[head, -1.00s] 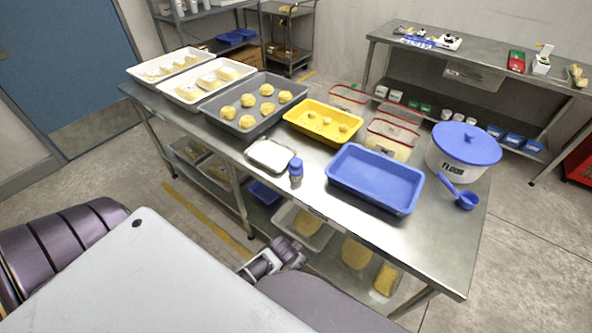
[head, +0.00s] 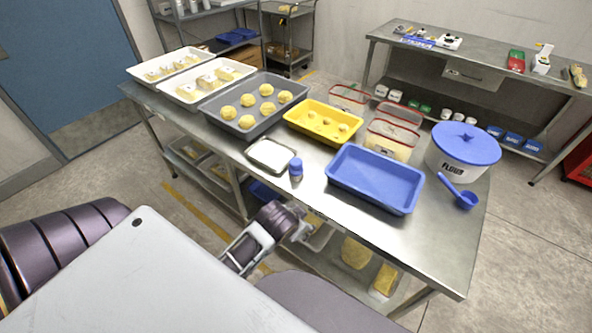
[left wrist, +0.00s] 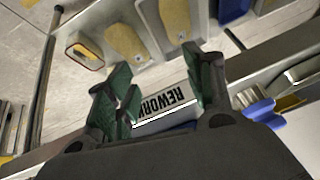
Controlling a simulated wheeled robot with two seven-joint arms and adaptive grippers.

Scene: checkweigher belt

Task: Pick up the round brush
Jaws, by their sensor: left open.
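A small upright blue item (head: 296,169), which looks like the round brush, stands near the front edge of the steel table, beside a small white tray. In the left wrist view a blue piece with pale bristles (left wrist: 245,98) shows right of the fingers, partly behind the right finger. My left gripper (head: 303,230) is just in front of the table edge, below and apart from the brush. Its two dark green fingers (left wrist: 163,85) are spread with nothing between them. My right gripper is not in view.
The steel table (head: 390,245) holds a white tray (head: 270,155), a blue tray (head: 375,178), a yellow tray (head: 322,122), a grey dough tray (head: 255,104) and a flour tub (head: 463,149). A REWORK label (left wrist: 165,103) shows beyond the fingers. The table's front right is clear.

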